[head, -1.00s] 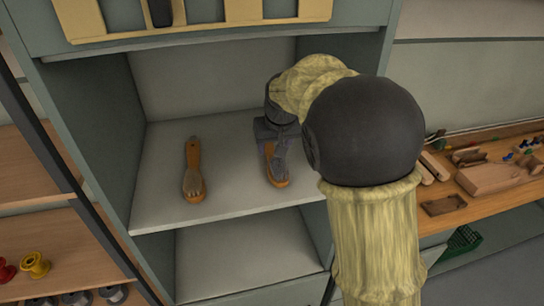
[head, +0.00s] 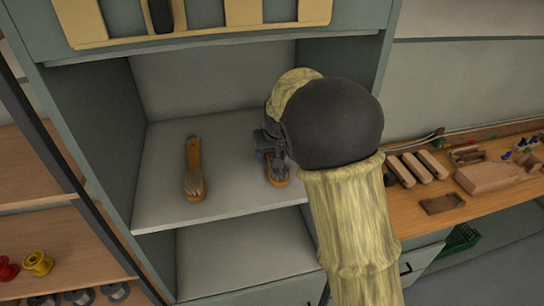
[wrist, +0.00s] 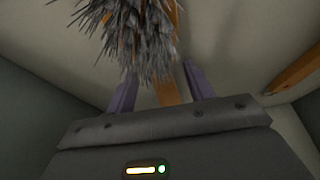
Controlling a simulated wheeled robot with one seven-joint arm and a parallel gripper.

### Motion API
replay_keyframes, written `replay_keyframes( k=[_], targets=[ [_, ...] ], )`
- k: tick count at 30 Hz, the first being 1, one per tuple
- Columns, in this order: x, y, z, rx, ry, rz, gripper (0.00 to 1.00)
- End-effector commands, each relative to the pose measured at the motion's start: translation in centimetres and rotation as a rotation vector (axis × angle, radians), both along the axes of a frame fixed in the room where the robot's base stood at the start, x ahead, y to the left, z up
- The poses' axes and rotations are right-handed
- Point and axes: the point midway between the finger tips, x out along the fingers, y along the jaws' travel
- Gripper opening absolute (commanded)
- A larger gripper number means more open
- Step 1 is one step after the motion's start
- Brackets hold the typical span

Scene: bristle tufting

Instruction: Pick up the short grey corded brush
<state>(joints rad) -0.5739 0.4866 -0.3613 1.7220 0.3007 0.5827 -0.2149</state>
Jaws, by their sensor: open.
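A brush with grey bristles and an orange-brown wooden handle lies on the shelf under my gripper in the head view (head: 280,181); my gripper and arm hide part of it. In the wrist view its dark grey bristle tuft (wrist: 145,40) fills the top middle. My gripper (wrist: 160,78) is open, with one purple finger on each side of the brush's wooden handle. I cannot tell whether the fingers touch it. A second brush (head: 194,175) with grey bristles and a wooden handle lies apart to the left. Cords are too small to make out.
The brushes lie on a pale shelf (head: 235,192) inside a grey-green cabinet with side walls close by. The shelf between the brushes is clear. A workbench (head: 410,212) with wooden blocks stands at right. Spools (head: 38,262) sit on a rack at lower left.

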Motion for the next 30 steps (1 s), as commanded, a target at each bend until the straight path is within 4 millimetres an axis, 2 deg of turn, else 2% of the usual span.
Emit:
replay_keyframes(
  k=[4, 5, 12, 23, 25, 30],
  targets=[
    [0.0, 0.0, 0.0, 0.000, 0.000, 0.000, 0.53],
    [0.0, 0.0, 0.0, 0.000, 0.000, 0.000, 0.49],
    [0.0, 0.0, 0.0, 0.000, 0.000, 0.000, 0.04],
    [-0.1, 0.4, 0.4, 0.001, -0.003, 0.005, 0.04],
    [-0.1, 0.7, 0.8, 0.001, -0.004, 0.004, 0.04],
    [0.0, 0.5, 3.5, 0.003, -0.005, 0.003, 0.04]
  ],
)
